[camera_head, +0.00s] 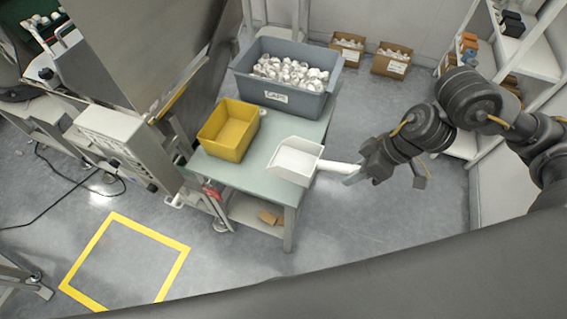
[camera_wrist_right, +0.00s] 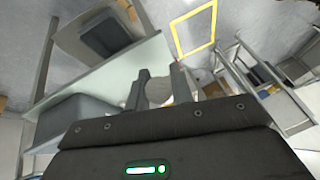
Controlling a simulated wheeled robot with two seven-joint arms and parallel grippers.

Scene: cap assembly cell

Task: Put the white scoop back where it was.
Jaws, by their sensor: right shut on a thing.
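The white scoop (camera_head: 296,161) is over the front right part of the green-topped table (camera_head: 262,178), with its handle (camera_head: 338,167) pointing right. My right gripper (camera_head: 352,177) reaches in from the right and is shut on the handle. In the right wrist view, the gripper (camera_wrist_right: 160,90) has a pale rounded part between its fingers. I cannot tell whether the scoop touches the tabletop or is held just above it. My left gripper is not in view.
A yellow bin (camera_head: 243,149), which looks empty, stands left of the scoop. A grey bin (camera_head: 318,101) labelled for caps, full of white caps, stands at the back of the table. Cardboard boxes (camera_head: 391,62) sit on the floor behind. Shelves (camera_head: 530,55) stand at the right.

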